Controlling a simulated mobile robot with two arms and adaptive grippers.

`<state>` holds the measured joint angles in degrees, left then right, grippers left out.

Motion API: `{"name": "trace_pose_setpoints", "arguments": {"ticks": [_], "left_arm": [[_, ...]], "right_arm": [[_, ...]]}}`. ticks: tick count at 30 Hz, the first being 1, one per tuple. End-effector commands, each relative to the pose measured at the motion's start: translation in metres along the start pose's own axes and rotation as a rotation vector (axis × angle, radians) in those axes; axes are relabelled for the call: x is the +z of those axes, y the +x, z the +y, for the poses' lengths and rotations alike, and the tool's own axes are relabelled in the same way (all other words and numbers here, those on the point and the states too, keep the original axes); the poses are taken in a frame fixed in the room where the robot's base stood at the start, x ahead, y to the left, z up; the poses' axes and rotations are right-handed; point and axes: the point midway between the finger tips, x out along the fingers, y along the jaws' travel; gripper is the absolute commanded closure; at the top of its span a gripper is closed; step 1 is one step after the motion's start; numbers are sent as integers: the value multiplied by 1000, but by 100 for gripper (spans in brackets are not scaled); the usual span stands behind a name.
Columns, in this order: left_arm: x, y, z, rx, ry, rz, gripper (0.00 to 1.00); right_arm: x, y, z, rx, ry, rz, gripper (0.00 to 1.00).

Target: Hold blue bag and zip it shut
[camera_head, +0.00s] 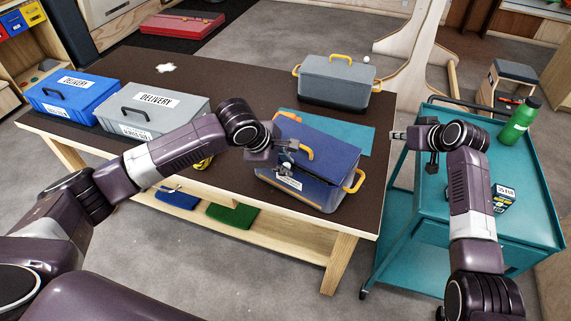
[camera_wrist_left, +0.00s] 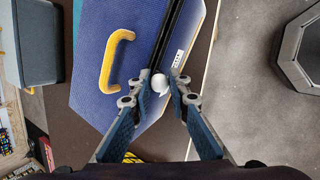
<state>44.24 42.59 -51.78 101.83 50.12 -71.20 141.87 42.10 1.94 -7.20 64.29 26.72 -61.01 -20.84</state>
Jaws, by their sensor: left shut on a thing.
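The blue bag (camera_head: 335,152) stands near the front right of the brown table, with yellow handles and a paler lower front. In the left wrist view the bag (camera_wrist_left: 95,60) shows a yellow handle and a dark zip line (camera_wrist_left: 170,40) running along it. My left gripper (camera_head: 287,167) is at the bag's left front. In the left wrist view its fingers (camera_wrist_left: 160,90) are closed around a white ball-shaped zip pull (camera_wrist_left: 159,83) at the zip line. My right gripper (camera_head: 412,143) is right of the bag, apart from it, over the gap near the teal cart; its finger opening is unclear.
A grey bag (camera_head: 338,82) with yellow handles stands behind on the table (camera_head: 245,80). A blue case (camera_head: 72,93) and a grey case (camera_head: 165,103) are at the left. The teal cart (camera_head: 520,215) at the right holds a green bottle (camera_head: 518,122) and a small box (camera_head: 503,197).

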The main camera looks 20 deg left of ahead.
Motion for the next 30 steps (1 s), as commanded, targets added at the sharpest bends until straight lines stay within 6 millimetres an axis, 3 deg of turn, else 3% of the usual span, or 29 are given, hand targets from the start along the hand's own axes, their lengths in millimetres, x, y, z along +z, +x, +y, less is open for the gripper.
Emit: {"name": "trace_pose_setpoints", "arguments": {"ticks": [3, 6, 12, 19, 30], "left_arm": [[1, 0, 0, 2, 1, -1, 100], [1, 0, 0, 2, 1, -1, 100], [1, 0, 0, 2, 1, -2, 100], [1, 0, 0, 1, 0, -2, 100], [1, 0, 0, 1, 1, -1, 100]], "right_arm": [[-16, -5, -56, -120, -146, -58, 100], [-22, -12, -93, -205, -257, -101, 100], [-24, -26, -139, -317, -410, -156, 100], [-19, -27, -150, -347, -450, -171, 100], [8, -3, -147, -346, -447, -169, 100]]}}
